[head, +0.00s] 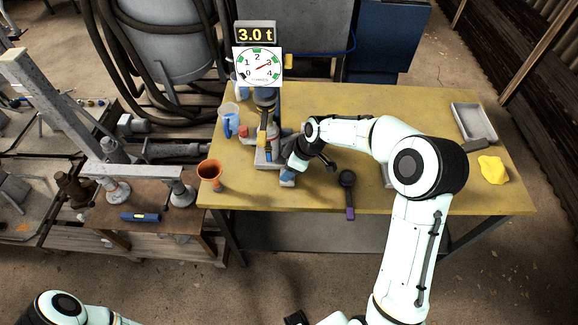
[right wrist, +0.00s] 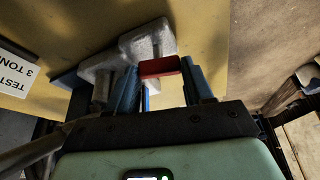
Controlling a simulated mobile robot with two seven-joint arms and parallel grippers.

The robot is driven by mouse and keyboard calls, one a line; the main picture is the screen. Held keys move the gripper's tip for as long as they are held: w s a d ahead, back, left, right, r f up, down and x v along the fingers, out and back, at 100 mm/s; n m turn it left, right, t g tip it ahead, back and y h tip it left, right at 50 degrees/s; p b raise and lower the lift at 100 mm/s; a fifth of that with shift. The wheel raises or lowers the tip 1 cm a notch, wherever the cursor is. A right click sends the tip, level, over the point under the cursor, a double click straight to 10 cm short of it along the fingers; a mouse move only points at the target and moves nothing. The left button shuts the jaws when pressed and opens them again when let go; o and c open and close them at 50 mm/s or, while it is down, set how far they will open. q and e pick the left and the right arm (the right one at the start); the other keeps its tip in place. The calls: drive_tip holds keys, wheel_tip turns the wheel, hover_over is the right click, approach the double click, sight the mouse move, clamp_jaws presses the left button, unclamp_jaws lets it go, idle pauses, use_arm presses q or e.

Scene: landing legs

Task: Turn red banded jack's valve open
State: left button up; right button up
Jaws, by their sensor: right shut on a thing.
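The jack stand (head: 266,150) is at the left part of the table, under a dial gauge (head: 258,67) and a display (head: 255,34) reading 3.0 t. My right arm reaches over the table to its foot. My right gripper (head: 288,175) is low at the stand's near side, partly hidden by the wrist. In the right wrist view, its blue fingers (right wrist: 161,84) are shut on a small red piece (right wrist: 160,67) next to grey metal parts (right wrist: 148,42). I cannot tell whether this piece is the valve itself. My left gripper is out of view.
An orange cup (head: 210,172), a clear cup (head: 229,117) and a dark purple-ended tool (head: 348,190) are around the stand. A grey tray (head: 472,120) and a yellow cloth (head: 493,170) are at the right. A lower bench (head: 120,222) stands left.

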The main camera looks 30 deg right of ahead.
drive_tip(key=shift+n, duration=0.4)
drive_tip(key=o, duration=1)
drive_tip(key=shift+o, duration=0.2)
drive_tip(key=shift+r, duration=0.1)
drive_tip(key=v, duration=1.3)
drive_tip(key=shift+d+r, duration=0.15)
drive_tip(key=shift+d, duration=0.05)
